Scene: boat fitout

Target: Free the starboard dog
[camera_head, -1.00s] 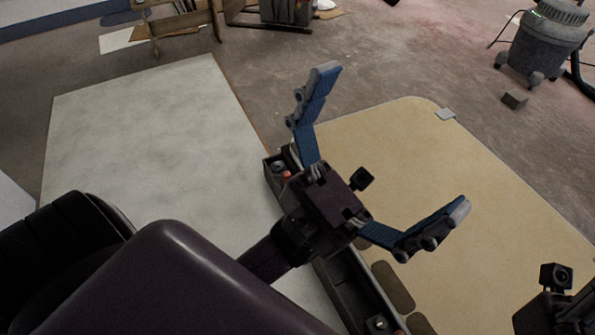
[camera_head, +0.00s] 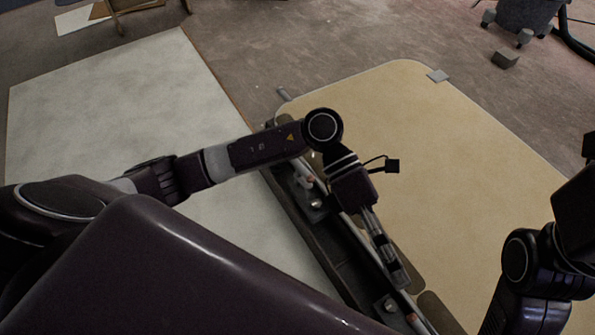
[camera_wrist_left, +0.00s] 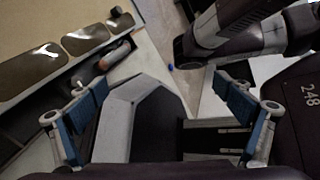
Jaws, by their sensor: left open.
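My left gripper (camera_head: 392,262) is above the dark rail (camera_head: 345,262) along the left edge of the beige panel, its fingers pointing towards the picture's lower right. In the left wrist view its two blue-padded fingers (camera_wrist_left: 160,112) are wide apart with nothing gripped between them. Small metal fittings with copper-coloured ends sit on the rail; one fitting (camera_head: 315,200) is left of the gripper and another (camera_head: 388,304) is below it. I cannot tell which is the starboard dog. A copper-ended fitting (camera_wrist_left: 115,55) also shows in the left wrist view, apart from the fingers. My right gripper is out of view.
The beige panel (camera_head: 450,160) has brown oval patches (camera_wrist_left: 35,72) beside the rail. A pale board (camera_head: 110,100) lies left of the rail. My right arm stands over the panel's right side.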

